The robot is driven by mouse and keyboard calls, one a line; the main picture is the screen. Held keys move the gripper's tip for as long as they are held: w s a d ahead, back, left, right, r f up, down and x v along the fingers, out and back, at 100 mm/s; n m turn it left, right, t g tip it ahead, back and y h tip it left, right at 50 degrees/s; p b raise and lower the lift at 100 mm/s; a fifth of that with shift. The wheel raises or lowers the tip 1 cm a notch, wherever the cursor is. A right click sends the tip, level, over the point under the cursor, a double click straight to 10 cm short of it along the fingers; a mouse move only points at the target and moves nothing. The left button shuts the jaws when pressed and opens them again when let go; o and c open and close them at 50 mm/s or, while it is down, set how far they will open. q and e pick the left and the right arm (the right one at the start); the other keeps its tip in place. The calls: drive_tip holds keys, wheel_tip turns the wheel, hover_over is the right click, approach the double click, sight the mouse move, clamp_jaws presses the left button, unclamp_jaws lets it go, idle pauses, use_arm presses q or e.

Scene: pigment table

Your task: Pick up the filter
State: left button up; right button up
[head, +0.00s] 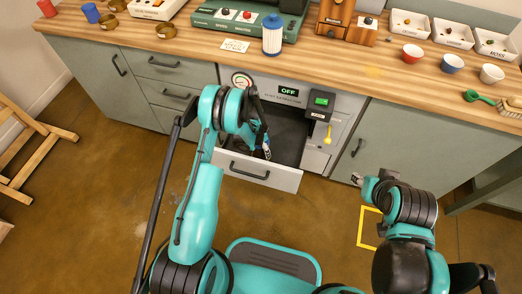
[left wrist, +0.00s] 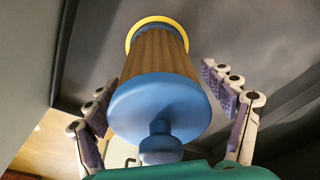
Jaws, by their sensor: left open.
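A filter (left wrist: 155,90) with a brown pleated body, a blue end cap with a knob and a yellow ring at its far end fills the middle of the left wrist view. My left gripper (left wrist: 158,76) is open, with its fingers on either side of the filter and visible gaps between. In the head view my left gripper (head: 265,152) reaches down into the open drawer of the dust extractor, and my arm mostly hides what is there. A second, white filter with blue ends (head: 272,38) stands on the counter. My right gripper (head: 358,179) is small, away from the cabinet.
The dust extractor's drawer front (head: 245,170) is pulled out, and its sign (head: 289,92) reads OFF. The wooden counter (head: 345,66) holds a green machine (head: 245,27), white trays, bowls and brass rings. A wooden stand (head: 30,125) is at left. The floor in front is mostly clear.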

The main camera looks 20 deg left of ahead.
use_arm(q)
drive_tip(key=shift+r, duration=0.15)
drive_tip(key=shift+c, duration=0.6)
drive_tip(key=c, duration=1.2)
